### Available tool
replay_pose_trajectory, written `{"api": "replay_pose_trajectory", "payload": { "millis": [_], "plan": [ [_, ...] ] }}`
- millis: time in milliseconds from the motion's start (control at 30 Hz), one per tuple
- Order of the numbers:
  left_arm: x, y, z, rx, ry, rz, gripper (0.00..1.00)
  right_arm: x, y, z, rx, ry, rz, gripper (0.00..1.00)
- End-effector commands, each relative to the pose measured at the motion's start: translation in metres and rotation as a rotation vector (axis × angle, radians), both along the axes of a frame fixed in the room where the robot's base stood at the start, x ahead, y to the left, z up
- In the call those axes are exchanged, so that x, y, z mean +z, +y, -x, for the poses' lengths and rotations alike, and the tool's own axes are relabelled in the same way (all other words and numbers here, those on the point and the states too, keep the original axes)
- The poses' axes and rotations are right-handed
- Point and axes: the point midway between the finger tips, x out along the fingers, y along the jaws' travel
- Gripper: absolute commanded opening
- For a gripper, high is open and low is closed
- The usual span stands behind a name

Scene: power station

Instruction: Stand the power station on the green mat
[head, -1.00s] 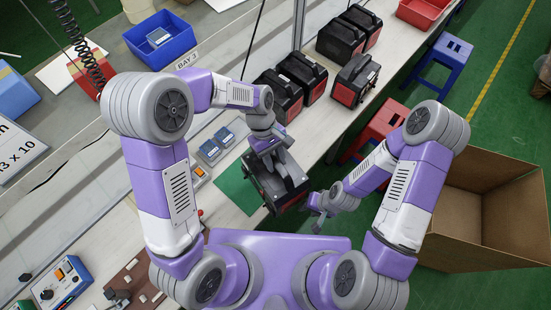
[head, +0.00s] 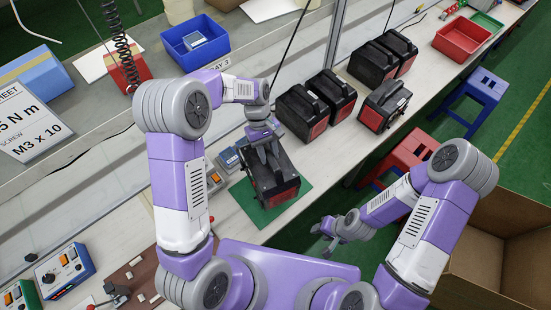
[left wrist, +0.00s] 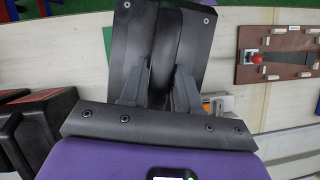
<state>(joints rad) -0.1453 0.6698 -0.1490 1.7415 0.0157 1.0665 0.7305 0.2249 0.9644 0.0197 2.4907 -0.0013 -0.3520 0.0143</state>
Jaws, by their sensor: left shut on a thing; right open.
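The power station (head: 283,187) is a black box with a handle and a red end panel. In the head view it is over the green mat (head: 244,198), whose bare edges show on both sides of it. I cannot tell whether its base touches the mat. My left gripper (head: 266,160) is shut on its handle from above. The left wrist view shows the fingers (left wrist: 158,92) on either side of the dark handle (left wrist: 166,50). My right gripper (head: 330,232) is open and empty, off the bench's front edge, to the right of the power station.
Several similar black power stations (head: 383,105) stand further along the bench. Small blue meters (head: 229,160) lie just left of the mat. A blue bin (head: 196,40) and red bin (head: 462,39) are at the back. Stools (head: 482,95) and a cardboard box (head: 490,245) stand on the floor.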

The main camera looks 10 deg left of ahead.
Motion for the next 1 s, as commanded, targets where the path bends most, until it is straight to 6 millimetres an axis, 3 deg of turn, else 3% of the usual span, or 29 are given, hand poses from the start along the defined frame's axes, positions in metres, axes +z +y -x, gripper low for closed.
{"api": "replay_pose_trajectory", "payload": {
  "millis": [200, 500, 1000],
  "plan": [
    [-0.028, -0.001, 0.000, -0.002, 0.000, 0.001, 0.00, -0.018, 0.000, 0.000, 0.000, 0.000, 0.000, 0.43],
    [-0.055, -0.001, 0.000, -0.001, -0.001, 0.001, 0.00, -0.034, 0.000, 0.000, 0.000, 0.000, 0.000, 0.43],
    [-0.061, -0.001, 0.000, -0.001, -0.002, 0.002, 0.00, -0.037, 0.000, 0.000, 0.000, 0.000, 0.000, 0.43]
  ]
}}
